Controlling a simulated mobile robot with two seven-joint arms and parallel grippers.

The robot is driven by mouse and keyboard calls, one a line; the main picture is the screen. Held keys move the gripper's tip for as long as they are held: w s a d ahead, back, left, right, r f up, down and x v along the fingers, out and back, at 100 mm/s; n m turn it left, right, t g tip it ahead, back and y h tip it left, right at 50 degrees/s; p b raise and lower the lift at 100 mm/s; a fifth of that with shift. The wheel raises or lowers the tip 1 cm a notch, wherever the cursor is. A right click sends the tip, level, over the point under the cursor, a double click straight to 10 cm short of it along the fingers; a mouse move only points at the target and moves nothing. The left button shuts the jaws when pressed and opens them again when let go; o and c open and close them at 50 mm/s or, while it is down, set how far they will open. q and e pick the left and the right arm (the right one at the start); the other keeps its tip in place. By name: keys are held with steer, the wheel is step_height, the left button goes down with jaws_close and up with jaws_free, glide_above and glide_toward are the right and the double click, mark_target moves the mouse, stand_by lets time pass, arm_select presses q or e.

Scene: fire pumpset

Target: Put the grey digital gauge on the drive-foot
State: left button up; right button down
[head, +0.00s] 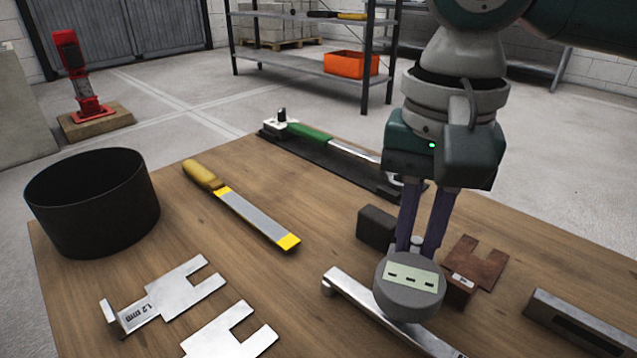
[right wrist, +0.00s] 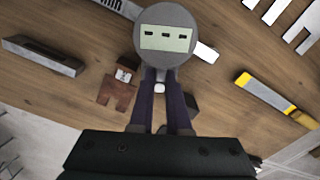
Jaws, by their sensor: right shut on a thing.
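The grey digital gauge (head: 402,303) is round with a pale display showing dashes. My right gripper (head: 421,243) is shut on its stem and holds it over the table, face up. In the right wrist view the gauge (right wrist: 167,57) sits beyond the tips of the fingers (right wrist: 163,88). From above it overlaps a long metal bar (head: 353,295); I cannot tell how high it is above it. I cannot pick out a drive-foot in either view. My left gripper is in neither view.
The wooden table (head: 160,220) holds a black round bin (head: 95,205), a yellow-handled file (head: 245,210), slotted metal shims (head: 165,295), a rusty shim (head: 478,262), a dark block (head: 376,227), a grey channel piece (head: 580,325) and a torque wrench (head: 310,135) on a black tray.

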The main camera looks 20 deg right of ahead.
steer(key=c, duration=1.3)
jaws_free()
steer(key=shift+f, duration=0.1)
steer(key=o, duration=0.4)
